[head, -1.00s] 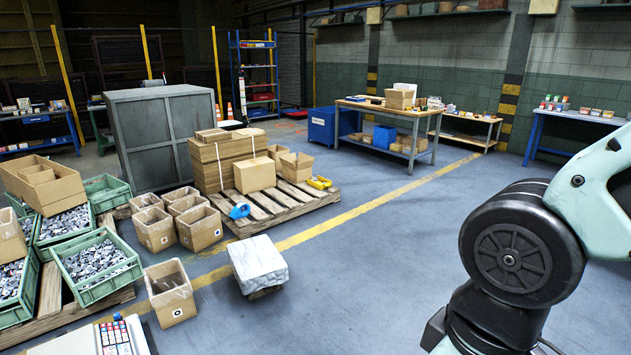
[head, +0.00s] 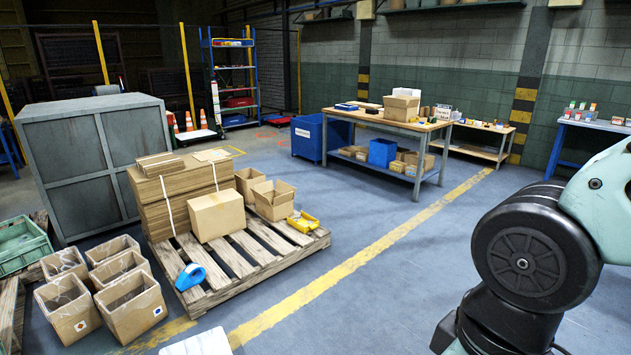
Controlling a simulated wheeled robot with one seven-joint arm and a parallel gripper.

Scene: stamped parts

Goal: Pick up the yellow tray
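A small yellow tray (head: 303,221) lies at the right corner of the wooden pallet in the head view. It is small in the picture, and I cannot tell what is in it. An open cardboard box stands just behind and left of it. Part of my arm shows at the right edge, well apart from the tray. My gripper is not in view.
The wooden pallet (head: 244,255) also bears stacked cardboard (head: 178,190), boxes and a blue tape dispenser (head: 190,277). Open cartons (head: 133,302) stand left of it. A workbench (head: 385,120) stands behind. The floor (head: 390,260) right of the pallet is clear.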

